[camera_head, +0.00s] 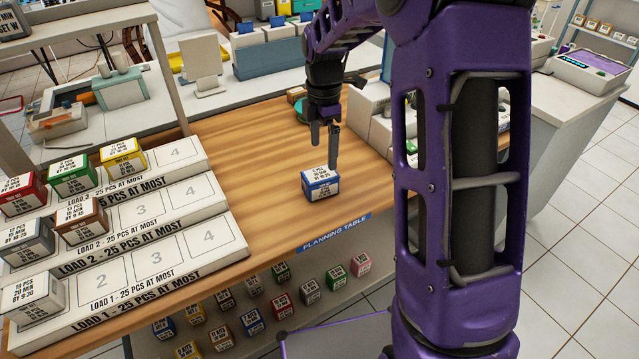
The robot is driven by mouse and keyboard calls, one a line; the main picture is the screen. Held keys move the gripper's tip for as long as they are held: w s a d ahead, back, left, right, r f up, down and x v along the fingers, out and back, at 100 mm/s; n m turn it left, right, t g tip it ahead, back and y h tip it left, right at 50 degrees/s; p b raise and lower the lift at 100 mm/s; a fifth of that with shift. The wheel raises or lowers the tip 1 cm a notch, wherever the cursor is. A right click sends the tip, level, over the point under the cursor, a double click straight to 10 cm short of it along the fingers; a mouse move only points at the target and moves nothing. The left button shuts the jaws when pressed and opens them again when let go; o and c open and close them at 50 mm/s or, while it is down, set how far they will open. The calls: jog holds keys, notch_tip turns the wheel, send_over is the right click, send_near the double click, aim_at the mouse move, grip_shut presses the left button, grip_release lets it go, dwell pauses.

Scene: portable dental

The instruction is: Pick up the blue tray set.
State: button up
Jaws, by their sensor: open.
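A small blue box with a white label on top, which looks like the blue tray set (320,187), sits on the bare wooden planning table (262,160) near its front edge. My gripper (323,150) points down right above the box. Its two dark fingers are apart with nothing between them. The right fingertip comes very close to the box's top; I cannot tell whether it touches. The label's small print is too small to read surely.
White stepped load racks (160,240) with several coloured boxes stand on the left. White bins (372,110) stand just right of my gripper. More boxes sit on a shelf below the table edge. The wood left of the blue box is clear.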

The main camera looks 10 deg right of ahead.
aim_at(320, 174)
notch_tip(320, 174, down, 4)
jog(key=shift+w+r, duration=0.1)
jog(key=shift+r, duration=0.15)
jog(key=shift+a+f+b, duration=0.2)
jog(key=shift+f+b, duration=0.2)
jog(key=shift+f, duration=0.95)
jog(key=shift+a+f+b, duration=0.15)
jog(key=shift+f+b, duration=0.25)
jog(key=shift+f, duration=0.95)
jog(key=shift+c, duration=0.3)
jog(key=shift+r, duration=0.1)
grip_shut()
